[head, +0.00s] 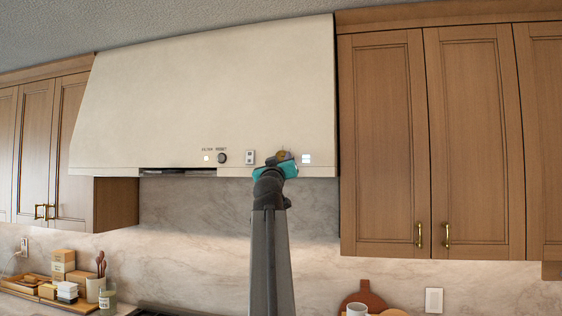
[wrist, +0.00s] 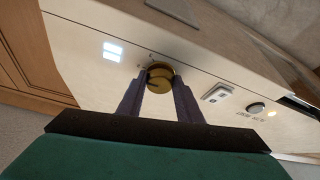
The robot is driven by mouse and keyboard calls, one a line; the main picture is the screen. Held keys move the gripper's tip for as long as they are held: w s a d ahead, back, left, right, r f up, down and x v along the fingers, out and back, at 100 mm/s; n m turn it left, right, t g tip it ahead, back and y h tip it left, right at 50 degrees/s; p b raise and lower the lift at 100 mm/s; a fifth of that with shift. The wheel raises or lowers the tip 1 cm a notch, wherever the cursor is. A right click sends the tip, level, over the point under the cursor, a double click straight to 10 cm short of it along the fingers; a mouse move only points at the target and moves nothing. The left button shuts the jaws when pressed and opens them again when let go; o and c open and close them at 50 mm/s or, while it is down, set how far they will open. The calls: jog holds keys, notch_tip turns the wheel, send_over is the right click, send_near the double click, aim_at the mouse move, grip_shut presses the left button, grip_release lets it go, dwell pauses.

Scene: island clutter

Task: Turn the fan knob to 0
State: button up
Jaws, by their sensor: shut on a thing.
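The fan knob (wrist: 160,84) is a round brass-coloured knob on the front of the cream range hood (head: 215,95). In the wrist view it sits between the two dark fingers of my gripper (wrist: 161,78), which is shut on it from both sides. In the head view my gripper (head: 280,159) is up against the hood's lower front, and only a little of the brass knob shows past it. Markings around the knob are too small to read, so its setting cannot be told.
Left of the knob in the head view are a light switch plate (head: 249,157), a dark round button (head: 222,158) and a small lit square (head: 207,158). A lit white panel (head: 306,158) is close on the right. Wooden cabinets (head: 473,140) flank the hood.

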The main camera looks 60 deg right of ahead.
jog(key=shift+s+n+t+y, duration=0.15)
jog(key=shift+n+t+y, duration=0.25)
jog(key=shift+n, duration=0.9)
jog(key=shift+s+d+r+n+t+y+b, duration=0.1)
jog(key=shift+n+t+y+b, duration=0.2)
jog(key=shift+n, duration=0.8)
jog(key=shift+r+n+t+y+b, duration=0.1)
jog(key=shift+n+t+y, duration=0.3)
jog(key=shift+n, duration=0.7)
jog(key=shift+s+n+t+y+b, duration=0.1)
jog(key=shift+n+t+y+b, duration=0.1)
jog(key=shift+n+y+b, duration=0.5)
jog(key=shift+n+t+y+b, duration=0.25)
jog(key=shift+n+b, duration=0.5)
jog(key=shift+n, duration=0.55)
jog(key=n+y+b, duration=0.1)
jog(key=n+b, duration=0.1)
jog(key=n, duration=0.1)
jog(key=shift+r, duration=0.15)
jog(key=n, duration=0.1)
jog(key=n+y, duration=0.1)
jog(key=n, duration=0.1)
jog(key=shift+r+g, duration=0.35)
jog(key=shift+n+y+p, duration=0.45)
jog(key=shift+n+p, duration=0.45)
jog(key=shift+n, duration=0.2)
jog(key=shift+n+g+p, duration=0.3)
jog(key=shift+n, duration=0.1)
